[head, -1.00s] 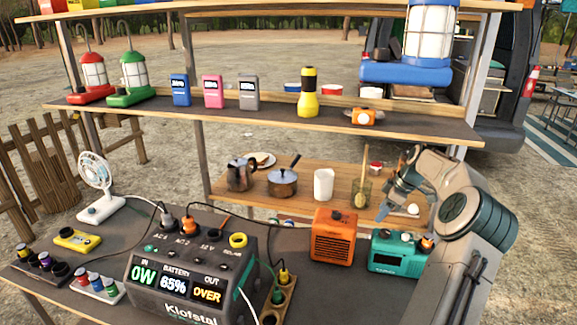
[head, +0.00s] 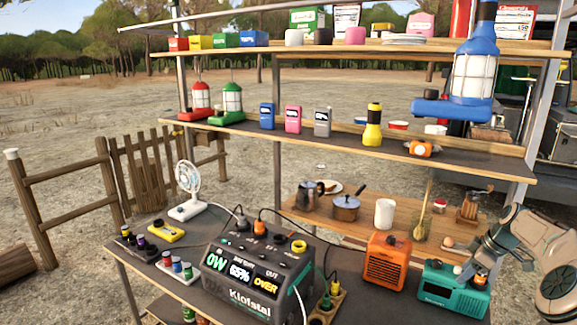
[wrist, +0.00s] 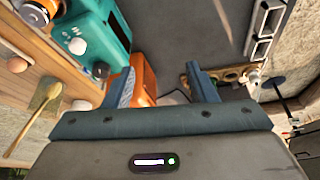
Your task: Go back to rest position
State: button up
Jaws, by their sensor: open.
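My gripper (wrist: 164,86) is open, with nothing between its fingers. In the wrist view both blue-grey fingers stand apart above an orange ribbed box (wrist: 143,78) and the dark tabletop (wrist: 195,30). The orange box (head: 386,262) stands upright left of the radio.
A grey power station (head: 250,290) with plugged cables fills the front table. A white fan (head: 188,185) stands left.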

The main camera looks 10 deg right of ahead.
jog(key=s+a+r+m+g+h, duration=0.1)
jog(key=a+r, duration=0.3)
jog(key=a, duration=0.9)
jog(key=s+a+r+m+g+h, duration=0.15)
jog(key=a+r, duration=0.25)
jog(key=a, duration=0.9)
jog(key=s+a+m+t, duration=0.1)
jog(key=s+a+m, duration=0.1)
jog(key=s+a, duration=0.6)
jog(key=s+a+m+t, duration=0.1)
jog(key=s+a+m, duration=0.2)
jog(key=s+a, duration=0.5)
jog(key=s, duration=0.7)
jog(key=shift+s+a+m, duration=0.2)
jog(key=shift+s+m, duration=0.05)
jog(key=shift+m, duration=0.1)
